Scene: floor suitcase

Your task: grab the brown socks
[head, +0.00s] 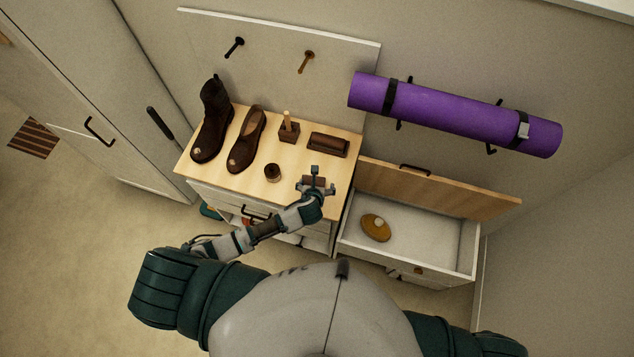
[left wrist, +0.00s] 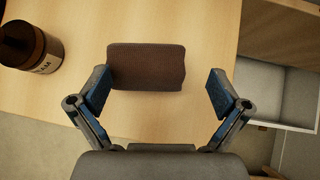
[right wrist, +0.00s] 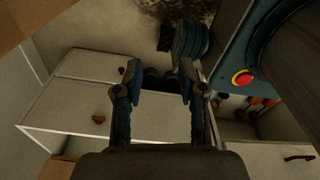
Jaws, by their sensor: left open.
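A brown, soft-looking folded bundle, seemingly the brown socks (left wrist: 147,67), lies on the wooden top. In the left wrist view it sits between the spread fingers of my left gripper (left wrist: 160,84), nearer the left finger. I cannot tell whether that finger touches it. In the head view my left gripper (head: 316,187) is over the front right of the top and partly hides this bundle. A second brown, block-like item (head: 328,144) lies farther back. My right gripper (right wrist: 158,78) is open and empty; it is outside the head view.
A jar (head: 272,172), a brush on a block (head: 289,130), a brown shoe (head: 247,140) and a boot (head: 212,120) stand on the cabinet top (head: 230,175). At right is an open drawer (head: 430,240) holding a yellow-brown item (head: 375,228). A purple mat (head: 450,112) hangs above.

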